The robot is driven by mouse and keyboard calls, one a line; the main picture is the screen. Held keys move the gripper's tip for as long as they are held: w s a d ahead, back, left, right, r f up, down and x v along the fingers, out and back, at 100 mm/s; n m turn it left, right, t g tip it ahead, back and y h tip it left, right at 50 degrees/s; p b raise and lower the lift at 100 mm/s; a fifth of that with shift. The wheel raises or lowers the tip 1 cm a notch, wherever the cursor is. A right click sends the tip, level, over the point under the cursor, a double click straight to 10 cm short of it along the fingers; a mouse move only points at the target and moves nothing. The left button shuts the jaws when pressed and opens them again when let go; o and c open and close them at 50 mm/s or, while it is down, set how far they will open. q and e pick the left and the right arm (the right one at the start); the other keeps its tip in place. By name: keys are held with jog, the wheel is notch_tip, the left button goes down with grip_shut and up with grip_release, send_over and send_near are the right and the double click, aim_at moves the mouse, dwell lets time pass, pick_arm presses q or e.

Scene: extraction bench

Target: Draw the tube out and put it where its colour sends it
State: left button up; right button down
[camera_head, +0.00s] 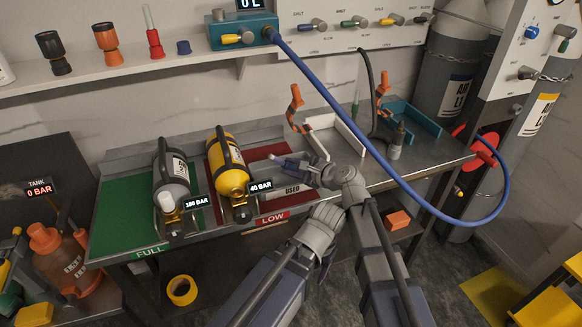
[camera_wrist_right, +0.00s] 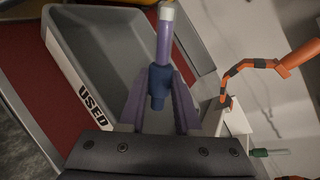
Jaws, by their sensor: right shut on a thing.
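My right gripper (camera_head: 318,172) is shut on a slim tube. In the right wrist view the fingers (camera_wrist_right: 158,108) close around its dark blue lower part (camera_wrist_right: 159,82); above that the tube (camera_wrist_right: 164,40) is purple with a pale end. In the head view the tube (camera_head: 290,162) points left, over the grey tray marked USED (camera_head: 300,191). That tray (camera_wrist_right: 85,75) lies beyond the fingers in the wrist view. Another of my arms reaches up from the lower left; its grey end (camera_head: 318,240) is near the bench front, with its jaws not clear.
A grey cylinder (camera_head: 172,180) tagged 180 BAR stands on the green FULL area; a yellow one (camera_head: 228,165) tagged 40 BAR stands on the red LOW area. Orange hooked arms (camera_head: 295,105) rise beside a white stand (camera_head: 350,130). A blue hose (camera_head: 370,145) arcs across the bench.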

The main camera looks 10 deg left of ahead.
jog(key=shift+f+b, duration=0.6)
jog(key=shift+f, duration=0.05)
jog(key=c, duration=0.8)
grip_release()
jog(key=shift+s, duration=0.1)
jog(key=shift+o, duration=1.4)
jog(key=shift+s+d+r, duration=0.1)
jog(key=shift+s+d, duration=0.05)
jog(key=shift+d, duration=0.05)
jog(key=p+v, duration=0.3)
jog(key=v, duration=0.4)
jog(key=shift+d+r, duration=0.2)
